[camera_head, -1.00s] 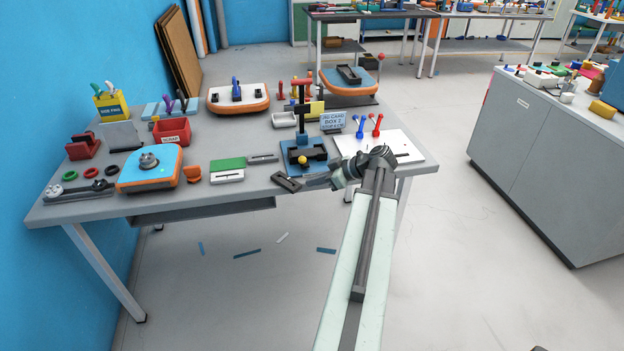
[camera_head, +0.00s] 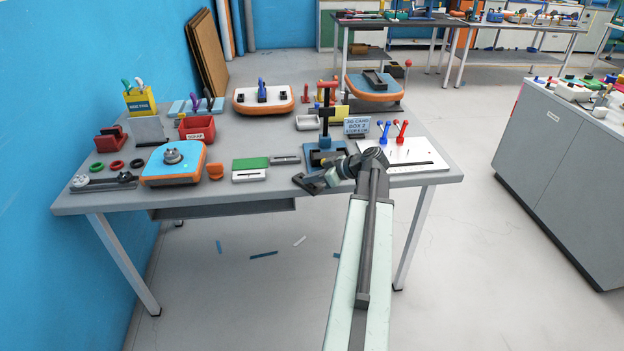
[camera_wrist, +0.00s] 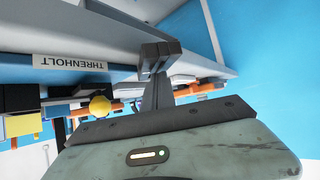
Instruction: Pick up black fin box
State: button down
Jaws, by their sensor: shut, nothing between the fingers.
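The fin box cannot be made out in the wrist view.
Behind the box stands a blue press (camera_head: 326,143) with a dark bed. A white board (camera_head: 405,165) with blue and red pegs lies to the right. A grey slotted piece (camera_head: 285,160) and a green-and-white block (camera_head: 250,168) lie left. A grey cabinet (camera_head: 565,160) stands at right, with open floor between.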

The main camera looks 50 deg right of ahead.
jog(key=shift+s+d+f, duration=0.1)
jog(key=shift+s+f, duration=0.05)
jog(key=shift+s, duration=0.45)
jog(key=shift+s+d+f, duration=0.1)
jog(key=shift+s+f, duration=0.05)
jog(key=shift+s, duration=0.45)
